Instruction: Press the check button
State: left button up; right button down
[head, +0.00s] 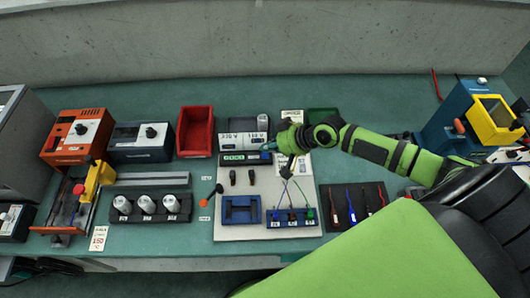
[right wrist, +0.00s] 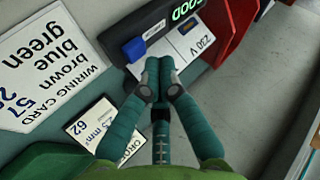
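A dark tester box (right wrist: 128,20) with a lit green display (right wrist: 186,8) shows in the right wrist view; the display letters seem to read GOOD, upside down and partly cut off. A blue button (right wrist: 135,48) sits at the box's end and looks like the check button. In the head view the tester (head: 235,158) stands at the board's back edge. My right gripper (right wrist: 158,68) has its fingers closed together with nothing between them. Its tips are beside the blue button, over a white label. It also shows in the head view (head: 269,147). I cannot tell whether it touches anything. My left gripper is out of view.
The pale board (head: 240,232) holds a blue fixture (head: 241,210) and a blue terminal block (head: 292,218) with wires. A red bin (head: 195,131) stands behind left. A dark tool tray (head: 355,205) lies right of the board. A wiring card (right wrist: 50,65) lies near my right gripper.

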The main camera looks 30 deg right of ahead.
aim_at(268, 155)
jog(key=shift+r, duration=0.1)
notch_tip(268, 155, up, 5)
jog(key=p, duration=0.5)
jog(key=shift+f, duration=0.2)
dwell(0.5)
